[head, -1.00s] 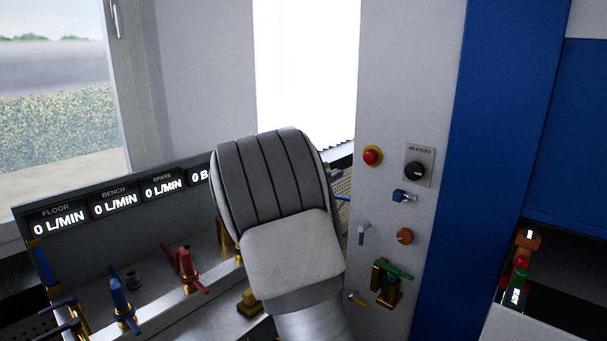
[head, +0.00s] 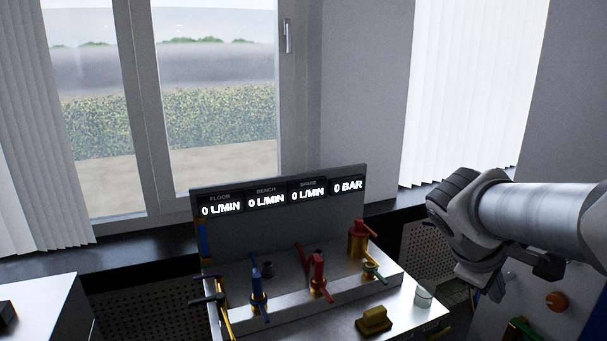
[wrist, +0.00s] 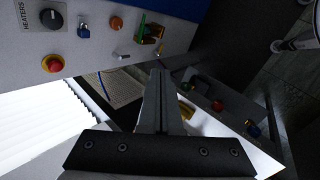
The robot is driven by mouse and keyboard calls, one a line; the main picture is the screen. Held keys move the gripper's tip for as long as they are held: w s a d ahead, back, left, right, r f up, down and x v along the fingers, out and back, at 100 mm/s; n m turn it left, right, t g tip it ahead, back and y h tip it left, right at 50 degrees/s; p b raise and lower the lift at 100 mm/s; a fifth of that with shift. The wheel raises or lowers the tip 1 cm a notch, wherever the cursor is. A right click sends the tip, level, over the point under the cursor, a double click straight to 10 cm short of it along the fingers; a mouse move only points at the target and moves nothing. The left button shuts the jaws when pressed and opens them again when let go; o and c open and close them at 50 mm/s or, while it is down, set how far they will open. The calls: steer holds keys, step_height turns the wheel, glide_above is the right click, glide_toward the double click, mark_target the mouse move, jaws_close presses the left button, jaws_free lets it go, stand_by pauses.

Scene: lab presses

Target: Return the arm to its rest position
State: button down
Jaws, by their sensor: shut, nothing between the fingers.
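My arm reaches in from the right edge of the head view, above the right end of the bench panel. My gripper (wrist: 160,75) shows in the wrist view with its two fingers closed together and nothing between them. In the head view only dark parts near my wrist show, and the fingertips cannot be made out.
A bench unit with flow displays (head: 267,202) stands at the centre, with a blue valve (head: 257,285), a red valve (head: 318,275) and a yellow block (head: 374,321). A white counter (head: 45,305) is at left. Windows are behind.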

steer(key=s+a+m+t+y+p, duration=0.1)
steer(key=s+a+m+y, duration=0.2)
steer(key=s+a, duration=0.2)
steer(key=s+a+r+m+t+y+p, duration=0.1)
steer(key=s+a+m+y, duration=0.2)
steer(key=s+a, duration=0.3)
steer(key=a, duration=0.5)
steer(key=shift+m+y+p, duration=0.4)
